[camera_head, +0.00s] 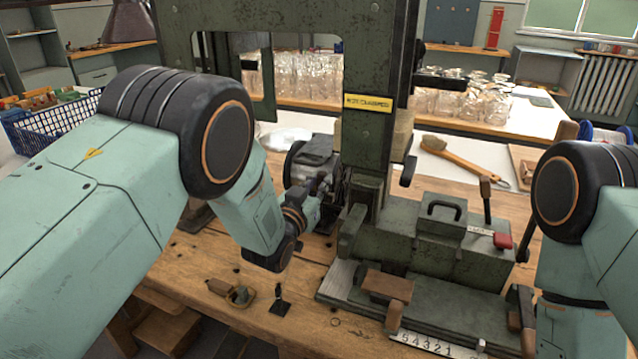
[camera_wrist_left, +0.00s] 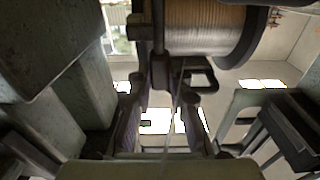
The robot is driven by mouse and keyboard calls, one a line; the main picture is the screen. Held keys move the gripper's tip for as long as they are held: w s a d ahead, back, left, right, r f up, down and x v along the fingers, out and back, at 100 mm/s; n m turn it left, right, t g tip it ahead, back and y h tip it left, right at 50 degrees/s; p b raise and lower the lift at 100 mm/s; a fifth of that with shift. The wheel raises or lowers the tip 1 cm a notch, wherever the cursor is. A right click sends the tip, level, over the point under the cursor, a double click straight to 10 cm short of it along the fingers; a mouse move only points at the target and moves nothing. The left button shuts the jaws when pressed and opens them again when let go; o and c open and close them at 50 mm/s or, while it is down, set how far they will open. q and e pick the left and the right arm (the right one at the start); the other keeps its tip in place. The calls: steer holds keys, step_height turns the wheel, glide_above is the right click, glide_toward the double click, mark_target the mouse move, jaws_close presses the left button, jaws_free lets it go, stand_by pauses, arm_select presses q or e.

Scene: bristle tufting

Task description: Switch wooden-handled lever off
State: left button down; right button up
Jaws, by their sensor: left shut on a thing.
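My left gripper (camera_head: 326,192) reaches in beside the green machine's upright (camera_head: 366,130), in front of the dark motor-like part (camera_head: 312,160). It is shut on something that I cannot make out. In the left wrist view the fingers (camera_wrist_left: 165,95) lie close below a spool of wire (camera_wrist_left: 205,28) and beside a dark loop-shaped bracket (camera_wrist_left: 198,74). A thin lever with a brownish tip (camera_head: 485,188) stands upright on the machine's right side, well apart from this gripper. I cannot tell whether it is the wooden-handled lever. My right gripper is out of view.
A red-knobbed part (camera_head: 503,241) and a black-handled block (camera_head: 442,218) sit on the machine base. A brush (camera_head: 462,163) lies behind it. Small loose parts (camera_head: 240,294) lie on the bench front. A blue basket (camera_head: 50,122) stands at left; glass jars (camera_head: 470,103) stand behind.

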arm_select(q)
steer(key=shift+s+a+t+b, duration=0.15)
steer(key=shift+s+t+b, duration=0.35)
steer(key=shift+b, duration=0.05)
steer(key=c, duration=1.2)
jaws_free()
steer(key=shift+v, duration=3.7)
steer(key=shift+a, duration=0.1)
